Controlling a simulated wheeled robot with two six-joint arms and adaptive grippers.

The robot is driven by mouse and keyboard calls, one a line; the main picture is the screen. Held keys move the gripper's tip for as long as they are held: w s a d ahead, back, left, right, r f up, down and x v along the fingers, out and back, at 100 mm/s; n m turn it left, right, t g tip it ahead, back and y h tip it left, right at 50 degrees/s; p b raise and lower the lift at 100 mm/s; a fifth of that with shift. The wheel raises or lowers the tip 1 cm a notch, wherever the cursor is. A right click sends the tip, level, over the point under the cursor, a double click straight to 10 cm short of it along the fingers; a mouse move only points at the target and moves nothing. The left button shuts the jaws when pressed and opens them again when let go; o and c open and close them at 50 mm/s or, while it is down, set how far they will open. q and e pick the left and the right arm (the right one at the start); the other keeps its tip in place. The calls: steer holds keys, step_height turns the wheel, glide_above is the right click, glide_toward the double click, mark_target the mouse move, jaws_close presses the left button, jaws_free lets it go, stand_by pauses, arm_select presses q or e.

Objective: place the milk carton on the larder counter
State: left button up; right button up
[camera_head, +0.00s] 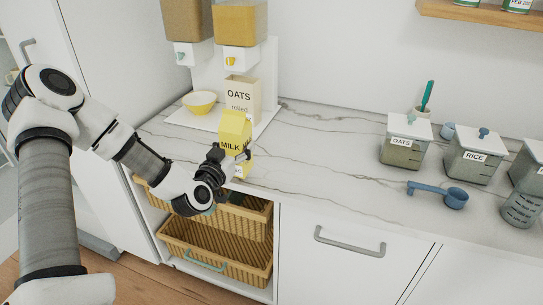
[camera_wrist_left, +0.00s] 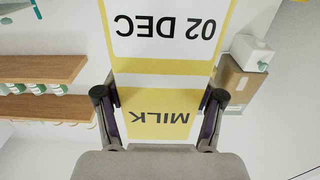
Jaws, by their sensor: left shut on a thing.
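The yellow and white milk carton (camera_head: 235,131) is upright at the front edge of the marble larder counter (camera_head: 320,157). My left gripper (camera_head: 229,161) is shut on its lower part. In the left wrist view the carton (camera_wrist_left: 165,75) fills the middle, its MILK and date labels upside down, between the two fingers of the left gripper (camera_wrist_left: 160,108). The carton's base is partly hidden by the gripper, so I cannot tell if it touches the counter. My right gripper is not in view.
Behind the carton stand an oats box (camera_head: 243,93), a yellow bowl (camera_head: 199,103) and grain dispensers (camera_head: 240,58). Labelled jars (camera_head: 402,148) and a blue scoop (camera_head: 440,194) are at the right. Wicker baskets (camera_head: 220,252) sit below. The counter's middle is clear.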

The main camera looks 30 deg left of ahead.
arm_select(q)
steer(key=w+d+f, duration=0.1)
steer(key=w, duration=0.2)
steer(key=w+d+f, duration=0.1)
steer(key=w, duration=0.2)
steer(key=w+d+f, duration=0.2)
steer(key=w, duration=0.1)
steer(key=shift+p, duration=0.4)
steer(key=shift+w+f, duration=0.1)
steer(key=shift+w, duration=0.05)
steer(key=shift+d+f, duration=0.1)
steer(key=shift+f, duration=0.05)
steer(key=o, duration=1.8)
steer(key=shift+c, duration=0.2)
